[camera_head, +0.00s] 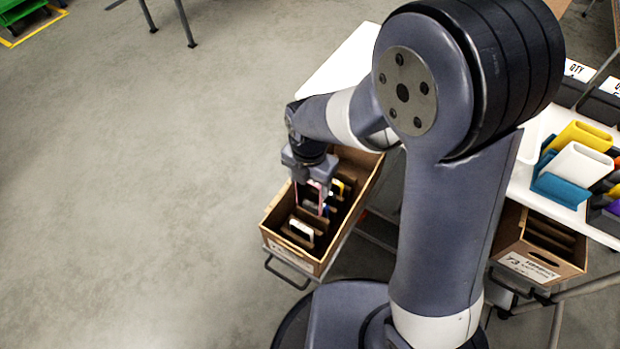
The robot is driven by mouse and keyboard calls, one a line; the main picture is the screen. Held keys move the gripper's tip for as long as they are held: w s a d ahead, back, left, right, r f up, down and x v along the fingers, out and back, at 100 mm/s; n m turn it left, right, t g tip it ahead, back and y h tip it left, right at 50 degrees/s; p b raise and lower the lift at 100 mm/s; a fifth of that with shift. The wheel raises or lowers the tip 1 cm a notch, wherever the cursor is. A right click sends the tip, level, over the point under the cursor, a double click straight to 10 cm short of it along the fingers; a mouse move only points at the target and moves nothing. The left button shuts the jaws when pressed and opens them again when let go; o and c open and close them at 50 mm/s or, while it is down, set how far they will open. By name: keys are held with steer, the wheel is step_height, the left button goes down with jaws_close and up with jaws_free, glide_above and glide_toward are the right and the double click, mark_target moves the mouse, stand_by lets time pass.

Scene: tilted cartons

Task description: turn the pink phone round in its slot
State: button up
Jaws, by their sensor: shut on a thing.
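My gripper (312,184) points down over the left carton (321,268), a tilted brown box with slots. It is shut on the pink phone (323,194), of which a thin pink edge shows below the fingers. The phone is upright, at or just above the slots near the carton's middle; I cannot tell how deep it sits. The gripper hides much of it, and which way it faces cannot be seen.
A white phone (301,227) stands in a front slot and a yellow one (338,187) behind, close to my gripper. Another slotted carton (540,262) is at the right. A white table (546,190) holds yellow, white and teal holders. Open floor lies left.

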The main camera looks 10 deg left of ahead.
mark_target(310, 196)
steer(key=shift+f+b, duration=6.2)
steer(key=shift+f, duration=2.2)
steer(key=shift+f, duration=0.3)
steer(key=o, duration=1)
step_height(310, 196, up, 11)
steer(key=p, duration=0.3)
steer(key=shift+p, duration=0.3)
step_height(310, 196, up, 7)
steer(key=p, duration=0.6)
steer(key=shift+f, duration=0.1)
